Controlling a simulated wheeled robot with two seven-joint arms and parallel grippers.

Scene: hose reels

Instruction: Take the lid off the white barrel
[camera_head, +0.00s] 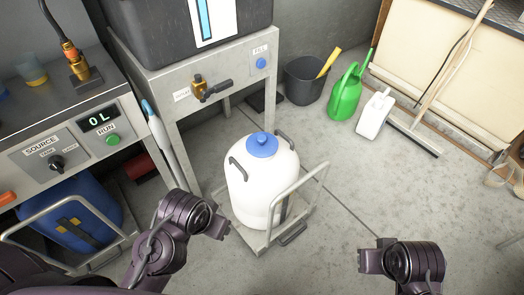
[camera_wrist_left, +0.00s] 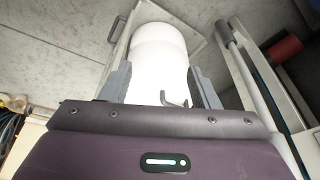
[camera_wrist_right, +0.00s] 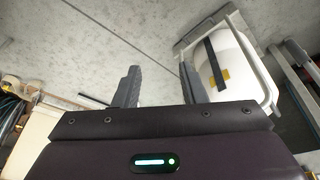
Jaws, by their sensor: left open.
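The white barrel (camera_head: 262,190) stands upright on a small metal trolley (camera_head: 262,240) in the middle of the head view. Its blue lid (camera_head: 262,145), with a round knob, sits on top between two dark handles. My left gripper (camera_head: 222,228) is open and empty, low beside the barrel's left side. In the left wrist view its fingers (camera_wrist_left: 160,84) are apart, with the white barrel (camera_wrist_left: 160,55) beyond them; the lid is not visible there. My right gripper (camera_head: 366,262) is right of the trolley. Its fingers (camera_wrist_right: 158,82) are apart and empty, with the barrel (camera_wrist_right: 235,75) to their right.
A steel stand (camera_head: 165,88) with a brass tap (camera_head: 205,90) is behind the barrel. The source bench (camera_head: 60,150) is at left, with a blue drum (camera_head: 75,215) below. A bucket (camera_head: 305,82), green watering can (camera_head: 345,95) and white jug (camera_head: 375,115) stand behind.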

